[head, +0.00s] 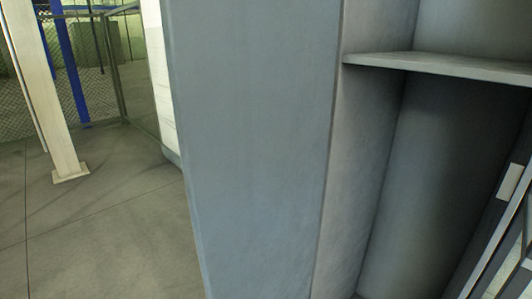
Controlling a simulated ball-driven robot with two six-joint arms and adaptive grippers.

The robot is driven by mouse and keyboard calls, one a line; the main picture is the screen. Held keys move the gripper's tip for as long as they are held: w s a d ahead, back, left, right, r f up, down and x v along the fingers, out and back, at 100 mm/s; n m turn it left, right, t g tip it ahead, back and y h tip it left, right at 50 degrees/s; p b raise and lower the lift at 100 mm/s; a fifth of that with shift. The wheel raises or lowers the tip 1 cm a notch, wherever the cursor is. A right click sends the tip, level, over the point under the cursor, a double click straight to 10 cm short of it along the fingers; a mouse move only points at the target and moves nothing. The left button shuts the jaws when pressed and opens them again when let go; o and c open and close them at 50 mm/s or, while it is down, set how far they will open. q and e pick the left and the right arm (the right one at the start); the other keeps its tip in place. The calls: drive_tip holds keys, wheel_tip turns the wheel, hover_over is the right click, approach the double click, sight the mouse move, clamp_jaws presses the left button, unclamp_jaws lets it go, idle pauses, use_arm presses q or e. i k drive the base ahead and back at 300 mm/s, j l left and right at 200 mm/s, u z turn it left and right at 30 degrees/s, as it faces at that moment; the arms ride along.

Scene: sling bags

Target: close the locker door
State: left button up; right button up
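A grey-blue locker stands close in front of me in the head view. Its open compartment, with a shelf (440,68) near the top and a bare inner wall (440,160), fills the right side. A wide flat grey-blue panel (255,150) stands upright left of the compartment; I cannot tell if it is the locker's side or its door. A slanted dark grey part with a pale rectangular piece (511,181) shows at the lower right edge, cut off; I cannot tell whether it belongs to the door. Neither gripper is in view.
Open concrete floor (95,235) lies to the left. A pale post (52,100) stands there, with a blue post (70,65) and a wire mesh fence (100,60) behind it. A white wall (158,80) meets the panel's left edge in the picture.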

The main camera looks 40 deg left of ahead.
sight(251, 81)
drive_tip(key=j+z, duration=0.15)
drive_tip(key=j, duration=0.35)
drive_tip(key=j+z, duration=0.2)
drive_tip(key=j, duration=0.25)
drive_tip(key=k+j+z, duration=0.15)
drive_tip(key=j, duration=0.35)
drive_tip(key=k+j+z, duration=0.2)
drive_tip(key=j, duration=0.25)
drive_tip(key=j+z, duration=0.15)
drive_tip(key=j, duration=0.3)
drive_tip(key=k, duration=0.05)
